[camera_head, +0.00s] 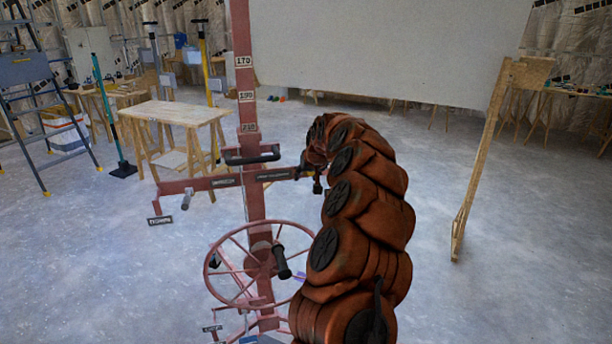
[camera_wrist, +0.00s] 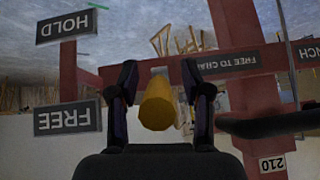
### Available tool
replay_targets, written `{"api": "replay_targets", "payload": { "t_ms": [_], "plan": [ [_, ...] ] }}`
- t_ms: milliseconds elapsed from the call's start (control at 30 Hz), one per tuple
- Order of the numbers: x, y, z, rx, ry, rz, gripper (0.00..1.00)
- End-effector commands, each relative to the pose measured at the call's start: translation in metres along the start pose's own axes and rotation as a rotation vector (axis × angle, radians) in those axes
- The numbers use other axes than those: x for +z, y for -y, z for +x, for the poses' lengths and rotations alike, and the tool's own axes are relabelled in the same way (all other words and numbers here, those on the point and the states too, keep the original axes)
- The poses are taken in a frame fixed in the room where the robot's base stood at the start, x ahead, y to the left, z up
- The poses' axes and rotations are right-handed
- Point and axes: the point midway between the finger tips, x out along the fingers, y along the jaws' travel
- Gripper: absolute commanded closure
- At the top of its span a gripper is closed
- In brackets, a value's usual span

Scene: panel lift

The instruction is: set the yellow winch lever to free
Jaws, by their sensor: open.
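The yellow winch lever (camera_wrist: 157,104) shows in the wrist view as a stubby yellow grip, pointing toward the camera. My gripper (camera_wrist: 160,72) is open, with one dark finger on each side of the lever; I see gaps between the fingers and the lever. To its left are a HOLD plate (camera_wrist: 65,25) and, lower in the picture, a FREE plate (camera_wrist: 67,118). The lever's end is nearer the FREE plate's height in the picture, but I cannot tell its setting.
A spoked handwheel (camera_head: 233,262) with a dark handle sits low on the mast. A black bar (camera_head: 252,155) juts out above the red crossbar. A large pale panel (camera_head: 385,50) is behind.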

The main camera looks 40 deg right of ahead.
Motion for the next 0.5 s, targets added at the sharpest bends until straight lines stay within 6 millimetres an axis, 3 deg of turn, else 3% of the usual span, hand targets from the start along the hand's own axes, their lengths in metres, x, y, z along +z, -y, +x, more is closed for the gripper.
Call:
{"api": "replay_targets", "payload": {
  "t_ms": [267, 500],
  "plan": [
    [0.0, 0.0, -0.004, 0.0, 0.001, 0.001, 0.51],
    [-0.001, 0.0, -0.031, 0.0, -0.004, -0.001, 0.51]
  ]
}}
